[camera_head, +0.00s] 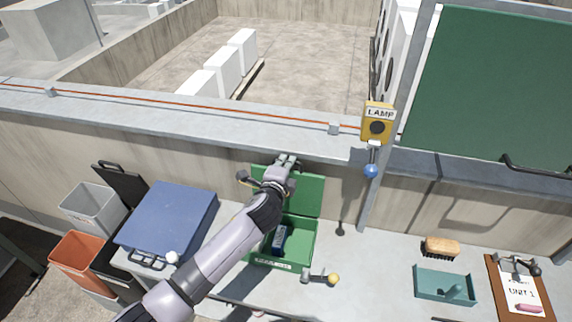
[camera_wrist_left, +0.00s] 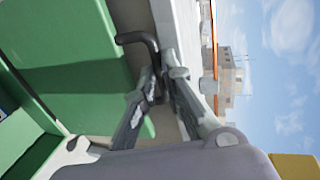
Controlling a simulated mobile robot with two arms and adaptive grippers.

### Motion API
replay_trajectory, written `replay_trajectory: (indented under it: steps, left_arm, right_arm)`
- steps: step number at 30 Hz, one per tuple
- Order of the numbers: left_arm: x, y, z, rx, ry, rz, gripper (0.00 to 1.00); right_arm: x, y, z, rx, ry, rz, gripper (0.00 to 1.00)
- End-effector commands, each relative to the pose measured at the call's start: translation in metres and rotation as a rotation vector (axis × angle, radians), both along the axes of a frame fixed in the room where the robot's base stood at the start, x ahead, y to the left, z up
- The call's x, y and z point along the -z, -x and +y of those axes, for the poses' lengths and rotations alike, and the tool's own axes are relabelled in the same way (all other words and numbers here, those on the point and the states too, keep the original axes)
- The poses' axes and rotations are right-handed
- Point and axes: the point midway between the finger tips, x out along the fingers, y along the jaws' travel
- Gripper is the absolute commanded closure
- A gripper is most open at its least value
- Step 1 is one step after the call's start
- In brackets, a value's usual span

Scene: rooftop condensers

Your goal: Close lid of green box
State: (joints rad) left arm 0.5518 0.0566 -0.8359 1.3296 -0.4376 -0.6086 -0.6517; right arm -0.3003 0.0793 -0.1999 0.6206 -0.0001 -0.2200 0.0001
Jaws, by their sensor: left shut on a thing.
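The green box (camera_head: 302,243) stands on the grey worktop against the wall, in the middle of the head view. Its green lid (camera_head: 310,195) is open and stands up at the back of the box; it also fills the left of the left wrist view (camera_wrist_left: 75,95). A black bar handle (camera_wrist_left: 138,37) sits at the lid's edge. My left gripper (camera_head: 287,162) is at the top edge of the lid, and its fingers (camera_wrist_left: 163,75) are shut on the handle. My arm hides the left part of the box and lid. My right gripper is not in view.
A dark blue item (camera_head: 280,238) lies inside the box. A blue case (camera_head: 168,220) stands to the left. A yellow lamp box (camera_head: 378,122) with a blue knob (camera_head: 371,171) is at the right. A yellow-knobbed lever (camera_head: 333,279) sits in front. A brush (camera_head: 441,246) and teal tray (camera_head: 430,282) are farther right.

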Motion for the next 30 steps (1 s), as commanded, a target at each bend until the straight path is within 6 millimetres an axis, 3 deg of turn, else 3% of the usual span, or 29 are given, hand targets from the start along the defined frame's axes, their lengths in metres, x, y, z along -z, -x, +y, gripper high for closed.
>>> replay_trajectory:
  steps: [22,30]
  left_arm:
    - [0.002,0.001,0.001,0.000,0.000,0.000,1.00]
    - [0.007,0.012,0.004,-0.001,0.017,-0.049,1.00]
  right_arm:
    - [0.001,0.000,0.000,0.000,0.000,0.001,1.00]
    - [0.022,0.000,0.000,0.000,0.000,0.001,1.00]
